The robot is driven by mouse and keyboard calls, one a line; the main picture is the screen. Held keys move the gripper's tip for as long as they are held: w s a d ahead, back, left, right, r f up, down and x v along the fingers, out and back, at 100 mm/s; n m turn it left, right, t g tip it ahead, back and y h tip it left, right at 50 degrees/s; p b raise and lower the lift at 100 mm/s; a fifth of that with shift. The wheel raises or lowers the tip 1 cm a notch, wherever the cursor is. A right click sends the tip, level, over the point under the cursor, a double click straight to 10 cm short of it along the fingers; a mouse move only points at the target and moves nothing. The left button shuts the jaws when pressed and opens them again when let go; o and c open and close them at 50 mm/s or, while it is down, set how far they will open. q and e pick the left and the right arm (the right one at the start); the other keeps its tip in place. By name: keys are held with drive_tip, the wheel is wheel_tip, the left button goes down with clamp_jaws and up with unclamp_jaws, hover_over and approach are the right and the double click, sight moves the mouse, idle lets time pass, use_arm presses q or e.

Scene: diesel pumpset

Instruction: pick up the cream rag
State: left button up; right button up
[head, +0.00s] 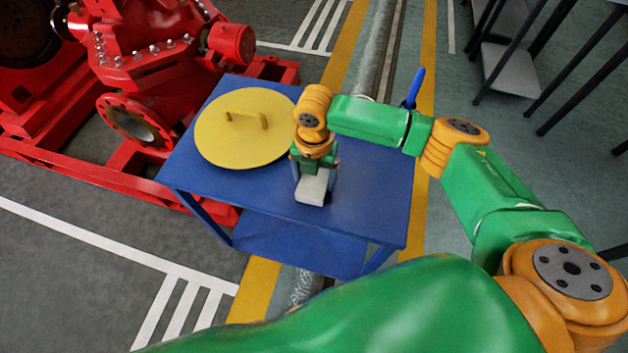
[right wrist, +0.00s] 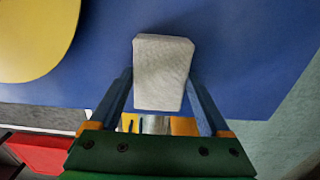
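The cream rag (head: 312,190) is a small, pale, block-shaped bundle at the middle of the blue table's near part. It also shows in the right wrist view (right wrist: 163,72). My right gripper (head: 315,172) comes down over it, with one finger on each side. In the right wrist view both fingertips of my right gripper (right wrist: 160,75) meet the rag's side edges, with the rag held between them. I cannot tell whether the rag's underside touches the tabletop. My left gripper is not in view.
The blue table (head: 375,200) has free room to the right of the rag. A round yellow lid with a handle (head: 225,145) lies at the left. A blue upright object (head: 415,88) stands at the back right. A red pump (head: 150,45) stands beyond the table's left side.

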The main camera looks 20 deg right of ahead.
drive_tip(key=c, duration=0.5)
drive_tip(key=shift+r, duration=0.15)
drive_tip(key=shift+c, duration=0.2)
wheel_tip(320, 180, up, 2)
drive_tip(key=shift+w+r, duration=0.1)
drive_tip(key=shift+r, duration=0.1)
drive_tip(key=s+a+r+p, duration=0.2)
drive_tip(key=s+a+r, duration=0.1)
drive_tip(key=s+r, duration=0.7)
drive_tip(key=s, duration=0.3)
drive_tip(key=shift+s+a+r, duration=0.15)
drive_tip(key=shift+s+a, duration=0.05)
drive_tip(key=shift+s, duration=0.15)
